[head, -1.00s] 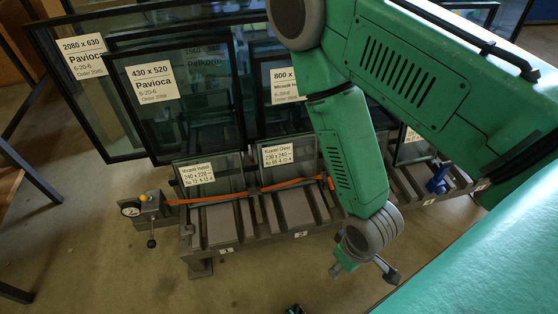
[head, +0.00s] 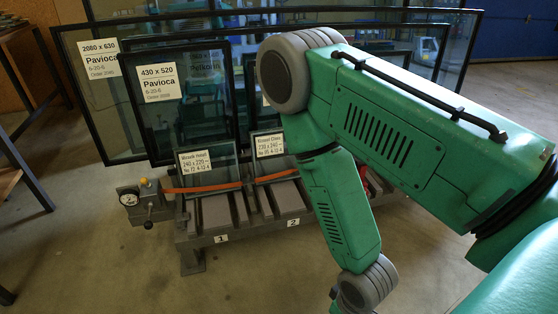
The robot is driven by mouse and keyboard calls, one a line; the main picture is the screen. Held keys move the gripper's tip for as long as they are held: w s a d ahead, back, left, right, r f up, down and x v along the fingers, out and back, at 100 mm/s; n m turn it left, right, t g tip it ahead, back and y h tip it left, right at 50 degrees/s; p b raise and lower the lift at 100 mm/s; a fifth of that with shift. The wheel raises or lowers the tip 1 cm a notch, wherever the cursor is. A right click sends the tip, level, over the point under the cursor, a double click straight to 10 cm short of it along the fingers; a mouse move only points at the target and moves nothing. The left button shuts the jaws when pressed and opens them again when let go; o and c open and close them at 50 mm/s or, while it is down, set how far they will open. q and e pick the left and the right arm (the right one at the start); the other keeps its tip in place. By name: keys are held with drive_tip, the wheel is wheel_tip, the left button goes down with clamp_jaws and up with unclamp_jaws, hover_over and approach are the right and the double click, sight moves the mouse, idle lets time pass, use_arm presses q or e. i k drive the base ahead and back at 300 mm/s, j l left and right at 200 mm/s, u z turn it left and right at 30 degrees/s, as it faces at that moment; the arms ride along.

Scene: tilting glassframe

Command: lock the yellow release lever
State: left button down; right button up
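A small yellow part (head: 144,181), probably the release lever, shows on the clamp unit (head: 155,205) at the left end of the grey rack. It is too small to tell its exact position. The unit has a round white gauge (head: 129,199) and a dark handle with a knob (head: 148,224) hanging down. An orange strap (head: 203,188) runs right from the unit across the small glass frames. My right arm comes in from the right, well to the right of the unit. Its wrist is at the bottom edge and its fingertips are out of view. My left gripper is not in view.
The grey rack (head: 205,238) holds two small labelled glass panes (head: 208,168) (head: 270,143). Large black-framed panes (head: 104,105) stand behind it. My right arm hides the rack's right part. A table (head: 20,120) stands at far left. The floor before the unit is clear.

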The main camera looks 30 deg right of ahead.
sight(144, 180)
drive_tip(key=i, duration=1.1)
